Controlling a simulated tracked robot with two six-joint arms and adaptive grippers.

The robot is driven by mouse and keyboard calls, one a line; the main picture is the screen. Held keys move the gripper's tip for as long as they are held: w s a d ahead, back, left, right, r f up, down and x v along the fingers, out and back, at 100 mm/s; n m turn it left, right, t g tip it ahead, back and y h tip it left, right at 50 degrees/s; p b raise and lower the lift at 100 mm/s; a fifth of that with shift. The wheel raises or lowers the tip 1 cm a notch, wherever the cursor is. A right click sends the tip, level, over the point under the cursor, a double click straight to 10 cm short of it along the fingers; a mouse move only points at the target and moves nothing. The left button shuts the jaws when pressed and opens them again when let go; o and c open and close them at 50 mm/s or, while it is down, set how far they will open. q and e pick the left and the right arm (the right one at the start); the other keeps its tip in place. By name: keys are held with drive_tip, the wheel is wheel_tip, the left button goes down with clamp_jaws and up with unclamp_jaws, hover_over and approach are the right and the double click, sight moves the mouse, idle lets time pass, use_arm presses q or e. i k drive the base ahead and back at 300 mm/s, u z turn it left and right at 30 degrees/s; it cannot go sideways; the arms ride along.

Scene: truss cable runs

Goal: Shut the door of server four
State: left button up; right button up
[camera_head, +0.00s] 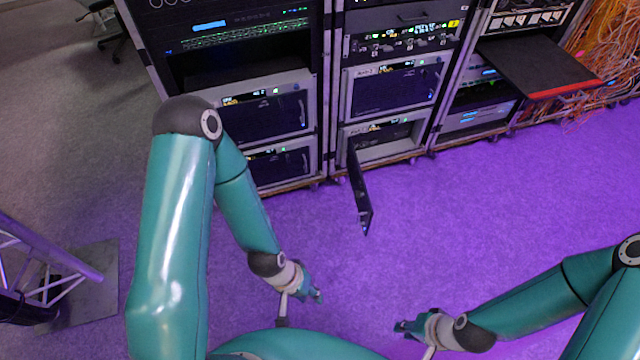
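An open server door (360,190) swings out from the lowest unit (385,136) of the middle rack, hinged at the unit's left side. It is a thin dark panel, seen nearly edge-on. Whether this unit is server four I cannot read from its label. My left gripper (317,296) is low in the picture, left of and nearer than the door's free end, apart from it. My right gripper (400,327) is at the bottom, right of the door and also apart from it. Both grippers are small and seen from above, so their finger opening is unclear.
Above the open unit is a closed server (395,86). The left rack holds closed servers (265,117). A dark shelf with a red edge (540,70) juts out at right, near orange cables (605,45). A metal truss (45,262) stands at left. Purple-lit floor before the racks is clear.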

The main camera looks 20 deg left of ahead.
sight(365, 208)
drive_tip(key=u, duration=0.3)
drive_tip(key=i, duration=0.95)
drive_tip(key=z, duration=0.15)
drive_tip(key=k, duration=0.55)
drive_tip(key=u, duration=1.1)
drive_tip(key=k, duration=0.4)
drive_tip(key=z, duration=0.05)
drive_tip(key=i, duration=0.5)
